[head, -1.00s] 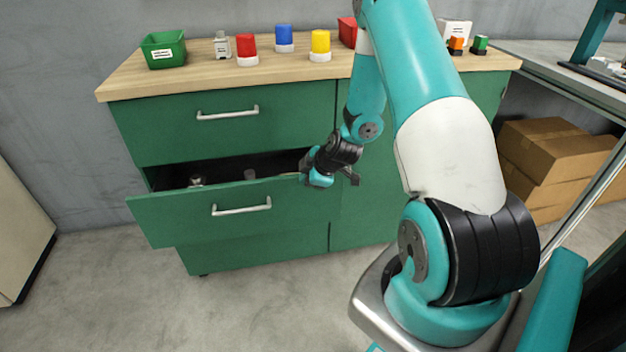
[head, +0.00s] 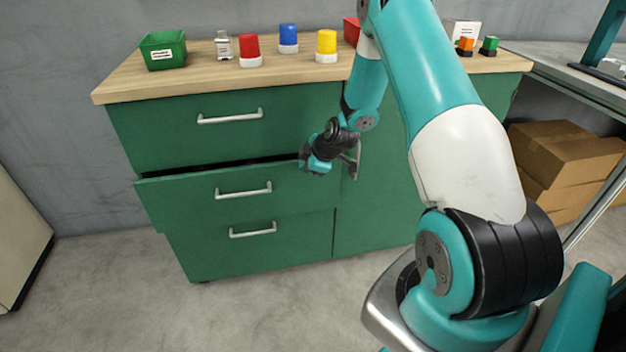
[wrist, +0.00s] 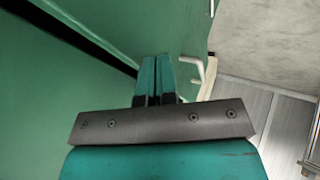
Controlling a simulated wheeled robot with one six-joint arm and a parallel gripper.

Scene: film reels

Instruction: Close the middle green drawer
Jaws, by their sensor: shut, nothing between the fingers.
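The middle green drawer (head: 180,204) of the cabinet is partly open in the head view, with a narrow dark gap above its front and a silver handle (head: 243,190). My gripper (head: 304,158) is shut and empty at the upper right corner of the drawer front. The exact contact is hidden by the gripper. In the wrist view the closed fingers (wrist: 157,76) point toward a green surface, with a dark slanting gap at the upper left.
The upper drawer (head: 160,128) and lower drawer (head: 205,255) are shut. The wooden top (head: 200,83) carries a green bin (head: 163,50) and red (head: 250,48), blue (head: 288,36) and yellow (head: 326,44) items. Cardboard boxes (head: 565,150) stand at the right. The floor in front is clear.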

